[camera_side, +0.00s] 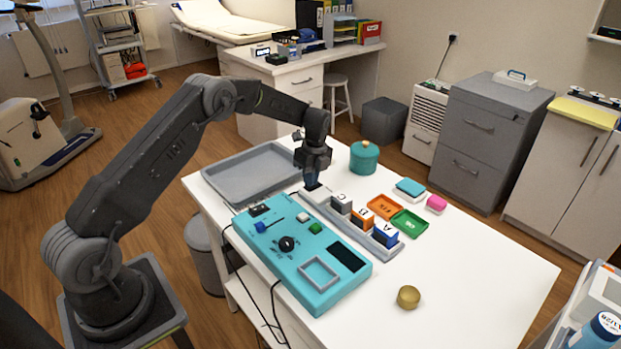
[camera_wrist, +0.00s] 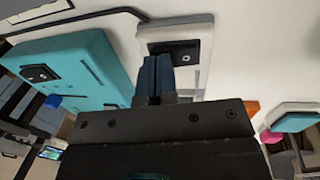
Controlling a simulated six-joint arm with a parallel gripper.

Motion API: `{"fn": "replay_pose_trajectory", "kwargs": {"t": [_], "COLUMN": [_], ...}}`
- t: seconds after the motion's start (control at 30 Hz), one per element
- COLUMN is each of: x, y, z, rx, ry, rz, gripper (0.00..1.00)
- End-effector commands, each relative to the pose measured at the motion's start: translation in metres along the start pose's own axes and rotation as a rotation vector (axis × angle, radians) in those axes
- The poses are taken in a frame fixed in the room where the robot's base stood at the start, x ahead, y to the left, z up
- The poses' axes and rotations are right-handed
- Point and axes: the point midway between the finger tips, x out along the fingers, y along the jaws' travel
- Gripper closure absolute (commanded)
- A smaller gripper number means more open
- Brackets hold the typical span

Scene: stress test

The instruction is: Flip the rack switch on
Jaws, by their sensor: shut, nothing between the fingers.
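The rack (camera_side: 361,231) is a long grey holder on the white table, with several blocks standing in it. At its far left end is a white block with a black rocker switch (camera_wrist: 185,47), which also shows in the wrist view. My gripper (camera_side: 311,184) is pointed down over that end of the rack, its blue fingers shut and empty. In the wrist view my gripper (camera_wrist: 158,58) has its fingertips right at the black switch, covering part of it. I cannot tell whether they touch it, or which way the switch is tipped.
A teal control panel (camera_side: 270,252) with knobs lies just in front of the rack. A grey tray (camera_side: 228,178) is behind left, and a teal pot (camera_side: 364,160) behind right. Orange (camera_side: 385,205) and green (camera_side: 411,222) trays sit to the right. The table's front right is mostly clear, except a brass knob (camera_side: 408,296).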

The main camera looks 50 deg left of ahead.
Motion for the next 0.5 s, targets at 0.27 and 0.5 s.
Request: {"fn": "replay_pose_trajectory", "kwargs": {"t": [0.27,0.5], "x": [0.0005,0.0077], "y": [0.0001,0.0019], "z": [0.0000,-0.0001], "rx": [0.000,0.000], "ry": [0.000,0.001], "rz": [0.000,0.003], "gripper": [1.00,1.00]}}
